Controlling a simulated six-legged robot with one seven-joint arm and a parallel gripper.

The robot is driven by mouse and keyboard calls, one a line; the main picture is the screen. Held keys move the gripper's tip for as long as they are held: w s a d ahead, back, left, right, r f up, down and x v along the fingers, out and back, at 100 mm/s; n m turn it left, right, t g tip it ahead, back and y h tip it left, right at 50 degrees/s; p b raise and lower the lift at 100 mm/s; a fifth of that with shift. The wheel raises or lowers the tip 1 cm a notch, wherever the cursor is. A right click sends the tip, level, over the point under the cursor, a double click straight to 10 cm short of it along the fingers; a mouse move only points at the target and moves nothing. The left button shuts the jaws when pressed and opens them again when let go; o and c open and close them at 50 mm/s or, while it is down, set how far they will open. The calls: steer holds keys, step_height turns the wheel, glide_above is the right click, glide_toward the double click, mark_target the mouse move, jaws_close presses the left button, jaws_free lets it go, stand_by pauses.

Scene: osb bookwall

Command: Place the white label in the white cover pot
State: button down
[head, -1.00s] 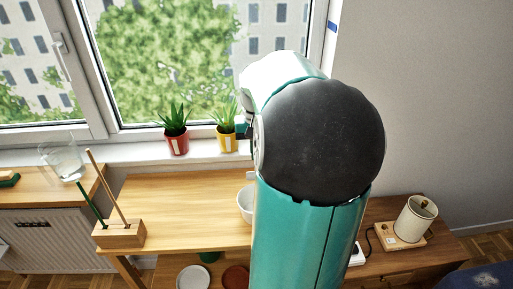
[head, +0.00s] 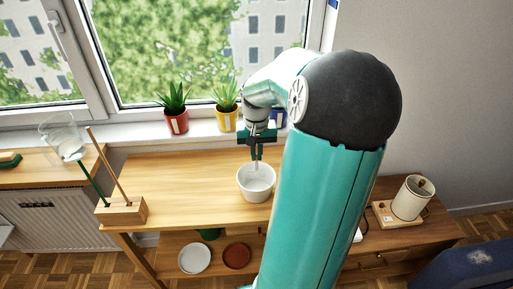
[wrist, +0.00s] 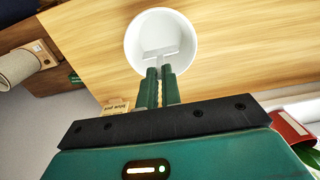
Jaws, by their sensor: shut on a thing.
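The white cover pot (head: 256,185) stands upright on the wooden table below the window. It also shows in the wrist view (wrist: 133,42), with its open mouth facing the camera. My gripper (head: 257,158) points down over the pot. In the wrist view my gripper (wrist: 161,72) is shut on the white label (wrist: 160,53). The label's wide part shows against the pot's inside, white on white. I cannot tell whether it touches the pot's wall or bottom.
A red pot (head: 177,123) and a yellow pot (head: 227,120) with plants stand on the windowsill behind. A wooden block (head: 122,212) with sticks is at the table's left. White (head: 195,259) and brown (head: 236,256) saucers lie on the lower shelf. The table between block and pot is clear.

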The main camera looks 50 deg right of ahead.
steer(key=c, duration=1.5)
jaws_free()
step_height(320, 180, up, 7)
